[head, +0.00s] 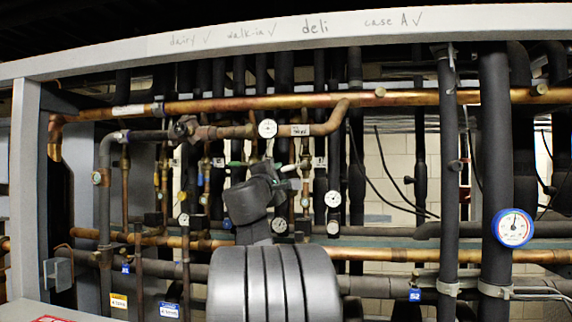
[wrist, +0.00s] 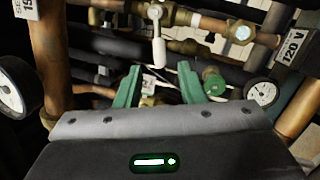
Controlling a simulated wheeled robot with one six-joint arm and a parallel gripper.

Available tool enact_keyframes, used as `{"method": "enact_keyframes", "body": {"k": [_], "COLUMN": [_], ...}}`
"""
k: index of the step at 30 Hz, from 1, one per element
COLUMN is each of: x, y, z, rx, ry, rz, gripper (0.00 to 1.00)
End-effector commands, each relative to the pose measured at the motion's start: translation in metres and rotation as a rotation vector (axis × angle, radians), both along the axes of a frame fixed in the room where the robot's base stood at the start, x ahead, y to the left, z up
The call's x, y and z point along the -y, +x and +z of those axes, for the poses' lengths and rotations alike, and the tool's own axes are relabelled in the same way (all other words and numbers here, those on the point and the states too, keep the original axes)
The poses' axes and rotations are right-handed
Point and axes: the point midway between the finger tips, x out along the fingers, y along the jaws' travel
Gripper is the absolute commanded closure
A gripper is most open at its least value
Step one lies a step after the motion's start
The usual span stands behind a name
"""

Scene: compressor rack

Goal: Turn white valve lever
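The white valve lever (wrist: 157,36) hangs down from a brass valve on a horizontal copper pipe, in the upper middle of the wrist view. My gripper (wrist: 159,68) has two green fingers spread apart with nothing held between them. The lever's lower end lies just above the gap between the fingertips in the picture; I cannot tell the exact depth between them. In the head view my arm reaches into the pipes at the centre, and I cannot make out the lever clearly there.
Vertical copper pipes (wrist: 50,60) flank the gripper in the wrist view. Round gauges sit at left (wrist: 12,98) and right (wrist: 262,93). In the head view a blue-rimmed gauge (head: 514,228) is on a dark pipe at right, and a long copper pipe (head: 225,106) crosses above.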

Motion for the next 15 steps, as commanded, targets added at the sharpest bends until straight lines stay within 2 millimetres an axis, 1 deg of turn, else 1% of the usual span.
{"method": "enact_keyframes", "body": {"k": [1, 6, 10, 15], "x": [0.004, 0.014, 0.019, 0.022], "y": [0.011, 0.039, 0.054, 0.065], "z": [0.007, 0.014, 0.016, 0.018], "rx": [-0.001, -0.001, -0.001, -0.001], "ry": [0.0, 0.0, -0.001, 0.001], "rz": [-0.002, -0.001, 0.0, 0.001], "gripper": [0.65, 0.65, 0.65, 0.65]}}
